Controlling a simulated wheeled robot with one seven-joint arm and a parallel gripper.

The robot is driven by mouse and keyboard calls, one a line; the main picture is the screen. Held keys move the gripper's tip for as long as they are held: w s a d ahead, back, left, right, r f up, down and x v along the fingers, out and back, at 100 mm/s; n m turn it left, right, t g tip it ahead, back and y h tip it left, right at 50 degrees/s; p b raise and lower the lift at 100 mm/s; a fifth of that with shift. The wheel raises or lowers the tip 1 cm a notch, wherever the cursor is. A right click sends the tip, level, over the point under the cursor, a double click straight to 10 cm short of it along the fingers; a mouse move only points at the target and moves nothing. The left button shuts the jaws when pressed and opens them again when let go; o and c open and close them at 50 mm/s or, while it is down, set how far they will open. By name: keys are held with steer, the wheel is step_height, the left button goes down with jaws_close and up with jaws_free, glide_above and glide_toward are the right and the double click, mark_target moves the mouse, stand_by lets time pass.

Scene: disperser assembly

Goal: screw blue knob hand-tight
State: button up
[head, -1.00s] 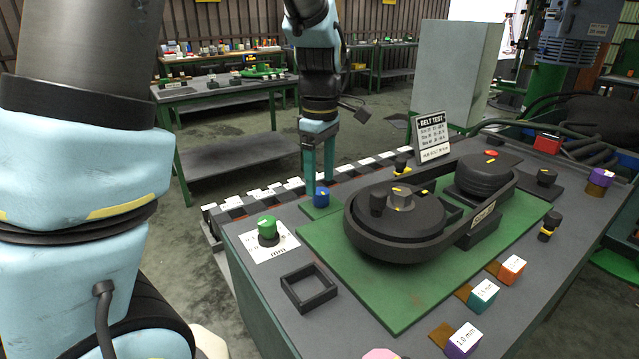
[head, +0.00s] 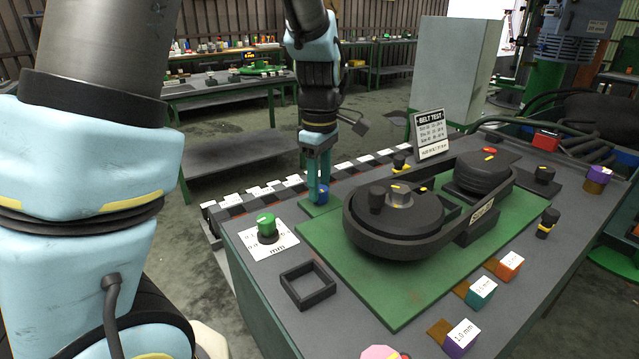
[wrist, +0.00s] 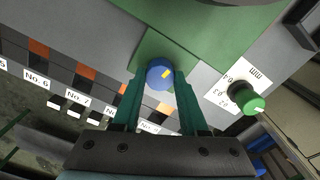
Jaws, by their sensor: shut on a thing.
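The blue knob (head: 322,193) stands on a small green plate (head: 318,209) at the bench's far left edge. The thread under the knob is hidden.
A green knob (head: 266,227) on a white dial card is nearer on the bench. A black square frame (head: 308,286) and the belt-drive unit (head: 400,222) on its green base are close by. Numbered slots (wrist: 75,90) run along the bench edge.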

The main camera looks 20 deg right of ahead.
jaws_close()
steer(key=shift+m, duration=0.3)
steer(key=m+p, duration=0.1)
steer(key=m, duration=0.3)
steer(key=shift+m, duration=0.3)
steer(key=m, duration=0.5)
steer(key=m+p, duration=0.1)
steer(key=m, duration=0.4)
steer(key=shift+m, duration=0.4)
steer(key=m+p, duration=0.1)
steer(key=m, duration=0.4)
steer(key=shift+d+m, duration=0.1)
steer(key=shift+m, duration=0.3)
steer(key=o, duration=0.8)
jaws_free()
